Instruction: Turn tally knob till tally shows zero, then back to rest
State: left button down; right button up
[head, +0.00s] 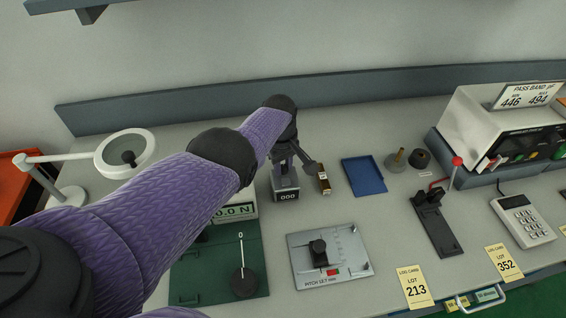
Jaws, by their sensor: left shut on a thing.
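The tally (287,196) is a small grey box near the middle of the bench, with a dark number window on its front that appears to read 000. My left arm reaches in from the left, and my left gripper (293,166) is at the top and right of the tally. The gripper is shut on the tally knob, which is largely hidden by the fingers and arm. My right gripper is not in view.
A brass-and-dark block (324,180) stands close right of the tally, with a blue tray (364,177) beyond it. The pitch-set plate (330,257) lies in front. A red-knobbed lever (434,221) and a white machine (500,135) are right. A ring magnifier (125,153) stands left.

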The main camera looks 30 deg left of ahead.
pick_arm(q)
jog(key=shift+n, duration=0.5)
jog(key=shift+c, duration=2.4)
grip_release()
notch_tip(320, 180, up, 10)
jog(key=p, duration=0.9)
jog(key=shift+s+a, duration=0.15)
jog(key=shift+s, duration=0.05)
